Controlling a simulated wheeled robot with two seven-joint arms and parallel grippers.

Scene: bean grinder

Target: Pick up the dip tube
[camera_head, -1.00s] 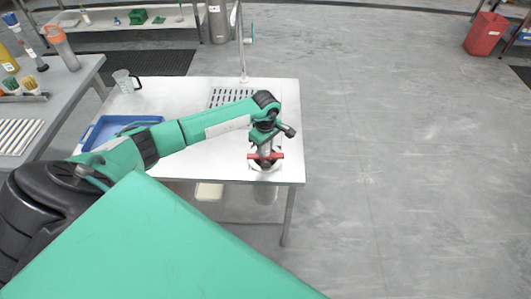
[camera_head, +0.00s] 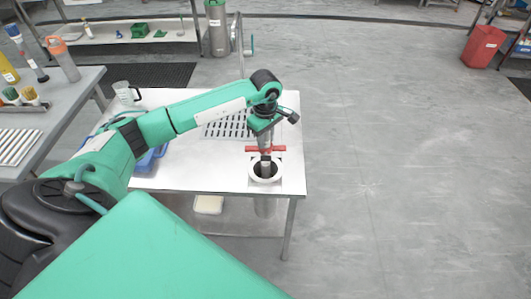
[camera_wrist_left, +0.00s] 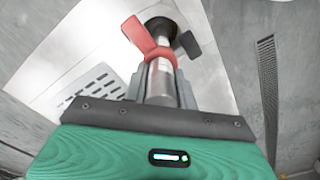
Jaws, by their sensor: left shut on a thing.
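My left gripper (camera_head: 264,141) is shut on the dip tube (camera_head: 265,158), a slim grey metal tube with a red crosspiece (camera_head: 280,148). It stands roughly upright over a white ring with a dark opening (camera_head: 279,174), near the table's front right corner. I cannot tell whether its lower end is still inside the opening. In the left wrist view, the dip tube (camera_wrist_left: 161,72) sits between my left gripper's fingers (camera_wrist_left: 160,90), with the red crosspiece just beyond them. My right gripper is not in view.
The white table (camera_head: 205,165) carries a slotted grate (camera_head: 225,126), a blue tray (camera_head: 150,162) partly behind my arm, and a clear jug (camera_head: 124,94). A second bench (camera_head: 65,92) stands at left. The floor to the right is open, with a red bin (camera_head: 483,46) far off.

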